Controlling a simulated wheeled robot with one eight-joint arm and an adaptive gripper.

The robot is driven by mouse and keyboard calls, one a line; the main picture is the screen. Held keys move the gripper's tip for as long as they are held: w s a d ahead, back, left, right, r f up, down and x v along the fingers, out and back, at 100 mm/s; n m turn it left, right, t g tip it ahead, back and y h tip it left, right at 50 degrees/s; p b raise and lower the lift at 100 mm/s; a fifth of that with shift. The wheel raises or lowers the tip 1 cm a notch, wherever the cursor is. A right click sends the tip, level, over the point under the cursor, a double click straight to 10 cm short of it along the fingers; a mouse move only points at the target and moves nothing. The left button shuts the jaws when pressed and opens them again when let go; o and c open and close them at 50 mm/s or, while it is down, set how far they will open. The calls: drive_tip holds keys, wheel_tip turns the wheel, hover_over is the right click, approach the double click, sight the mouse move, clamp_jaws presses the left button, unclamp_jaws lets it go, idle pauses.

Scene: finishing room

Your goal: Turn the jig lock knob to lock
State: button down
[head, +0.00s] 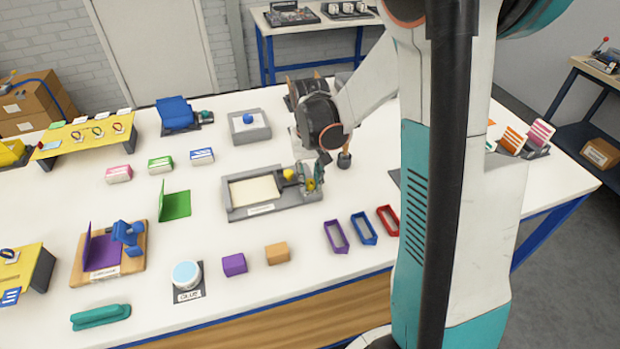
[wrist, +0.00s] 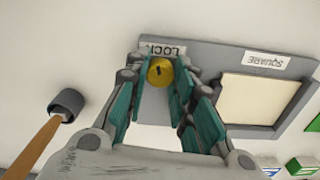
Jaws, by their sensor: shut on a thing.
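The grey jig (head: 232,212) lies on the white table with a cream panel (head: 254,190) in its recess. In the wrist view the jig (wrist: 215,62) carries a LOCK label (wrist: 176,50) and a SQUARE label (wrist: 264,62), both upside down. The yellow lock knob (wrist: 160,71) has a small dark mark on its top and sits beside the LOCK label. My gripper (head: 311,182) points down over the jig's right end. In the wrist view my gripper (wrist: 160,78) has its teal-padded fingers on both sides of the knob, shut on it. The fingers hide the knob's sides.
A dark cup with a wooden-handled tool (head: 344,158) stands close to the right of my gripper. Purple, blue and red trays (head: 363,228) lie in front, right of the jig. A purple block (head: 234,265) and an orange block (head: 277,253) sit nearer the front edge.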

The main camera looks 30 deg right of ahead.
sight(310, 181)
drive_tip(key=shift+m, duration=1.4)
drive_tip(key=c, duration=1.3)
unclamp_jaws()
wheel_tip(310, 181, up, 12)
